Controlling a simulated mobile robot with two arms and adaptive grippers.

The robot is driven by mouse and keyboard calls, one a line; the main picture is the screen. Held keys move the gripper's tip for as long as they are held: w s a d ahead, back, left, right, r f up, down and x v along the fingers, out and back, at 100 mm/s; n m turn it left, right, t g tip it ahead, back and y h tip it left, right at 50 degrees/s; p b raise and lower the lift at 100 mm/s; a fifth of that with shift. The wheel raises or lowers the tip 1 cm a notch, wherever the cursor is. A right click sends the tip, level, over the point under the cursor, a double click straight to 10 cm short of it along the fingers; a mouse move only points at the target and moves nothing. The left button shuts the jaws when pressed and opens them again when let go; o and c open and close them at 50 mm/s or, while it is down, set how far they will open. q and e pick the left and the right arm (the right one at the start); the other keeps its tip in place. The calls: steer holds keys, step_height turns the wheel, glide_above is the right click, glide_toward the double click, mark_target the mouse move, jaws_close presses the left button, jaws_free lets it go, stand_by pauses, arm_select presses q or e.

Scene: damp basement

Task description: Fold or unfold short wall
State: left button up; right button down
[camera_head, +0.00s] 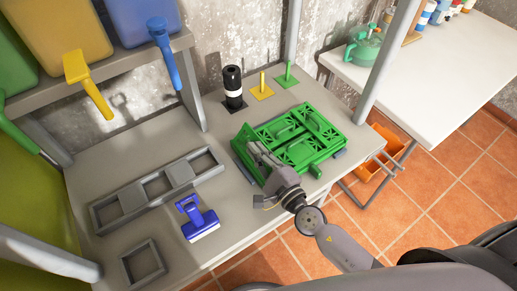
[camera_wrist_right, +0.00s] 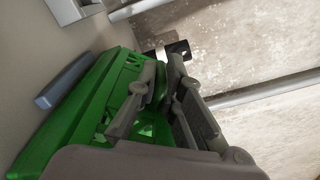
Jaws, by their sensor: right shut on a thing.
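The green folding crate (camera_head: 318,140) lies on the grey table, its walls folded down mostly flat, with handle-like parts on top. Its short wall (camera_head: 242,150) on the left side looks slightly raised, though its exact tilt is hard to tell. My right gripper (camera_head: 256,151) is at that left end, with its fingers closed on the short wall's edge. In the right wrist view the fingers (camera_wrist_right: 166,78) are close together over the green crate (camera_wrist_right: 75,115); they hide the gripped edge. My left gripper is not in view.
A blue brush-like tool (camera_head: 197,217), a grey three-part frame (camera_head: 157,186) and a small square frame (camera_head: 142,263) are left of the crate. A black bottle (camera_head: 233,87) and yellow (camera_head: 262,87) and green (camera_head: 288,76) upright pieces stand behind.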

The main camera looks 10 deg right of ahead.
stand_by(0.5)
steer(key=c, duration=1.7)
jaws_free()
steer(key=v, duration=1.2)
